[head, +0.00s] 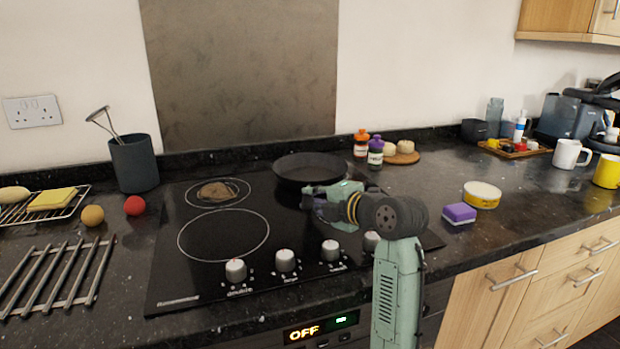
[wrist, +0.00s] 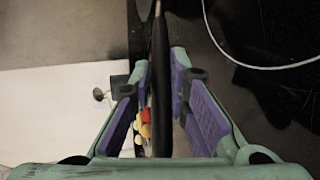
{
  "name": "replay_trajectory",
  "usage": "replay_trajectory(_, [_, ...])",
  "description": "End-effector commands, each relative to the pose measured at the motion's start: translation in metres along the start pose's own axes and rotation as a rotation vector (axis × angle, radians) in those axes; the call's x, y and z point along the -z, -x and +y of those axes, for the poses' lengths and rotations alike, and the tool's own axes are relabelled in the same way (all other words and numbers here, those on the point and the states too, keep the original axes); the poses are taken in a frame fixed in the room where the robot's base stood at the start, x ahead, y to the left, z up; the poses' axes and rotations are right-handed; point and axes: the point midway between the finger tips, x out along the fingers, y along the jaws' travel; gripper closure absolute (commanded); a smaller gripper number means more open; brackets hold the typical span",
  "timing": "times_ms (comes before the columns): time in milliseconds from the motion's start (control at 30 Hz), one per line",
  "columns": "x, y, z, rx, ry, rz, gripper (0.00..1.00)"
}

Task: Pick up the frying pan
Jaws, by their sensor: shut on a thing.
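The dark frying pan (head: 308,166) is at the back right of the black hob in the head view. I cannot tell whether its base touches the glass. My gripper (head: 316,200) is at the near side of the pan, and part of the arm covers the handle there. In the wrist view the pan's dark handle (wrist: 161,60) runs upright between the two purple-padded fingers of my gripper (wrist: 163,88). The gripper is shut on the handle.
The hob (head: 200,275) has knobs along its front and a brown item (head: 215,190) on its back left ring. Two bottles (head: 375,153) stand right of the pan. A purple sponge (head: 459,214) and a yellow tin (head: 482,195) lie farther right. A utensil pot (head: 134,163) stands left.

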Motion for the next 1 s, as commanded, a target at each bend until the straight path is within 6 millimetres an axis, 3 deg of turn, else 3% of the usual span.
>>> replay_trajectory(167, [0.0000, 0.0001, -0.0002, 0.001, 0.000, 0.000, 1.00])
replay_trajectory(1000, [-0.0002, 0.0010, 0.0019, -0.004, 0.003, -0.002, 1.00])
